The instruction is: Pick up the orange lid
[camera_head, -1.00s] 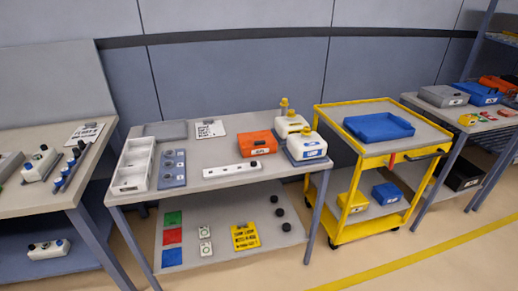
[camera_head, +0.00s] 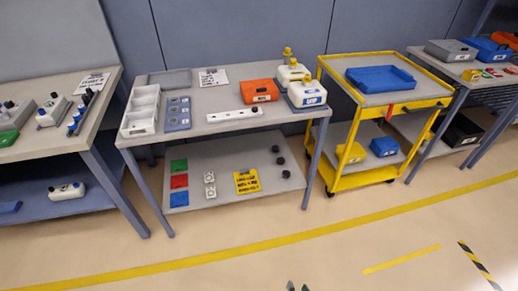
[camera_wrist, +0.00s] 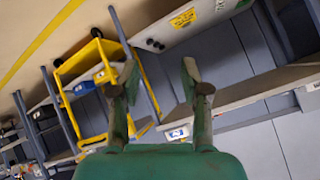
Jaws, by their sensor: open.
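An orange block-like piece (camera_head: 261,91) with a white label and a small dark knob lies on the middle grey table (camera_head: 212,103), near its back right. It is the orange thing that best fits the lid; I cannot tell whether it is a separate lid or a whole box. My gripper (camera_wrist: 161,80) is open and empty in the wrist view, its two green fingers apart. Only its tips show at the bottom edge of the head view, over the floor, well away from the table. I cannot make out the orange piece in the wrist view.
Two white jugs (camera_head: 307,92) with yellow caps stand right of the orange piece. A white strip (camera_head: 234,115) lies in front, and a white bin (camera_head: 141,110) stands at the left. A yellow cart (camera_head: 331,67) with a blue tray (camera_head: 381,79) stands to the right. The floor in front is clear.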

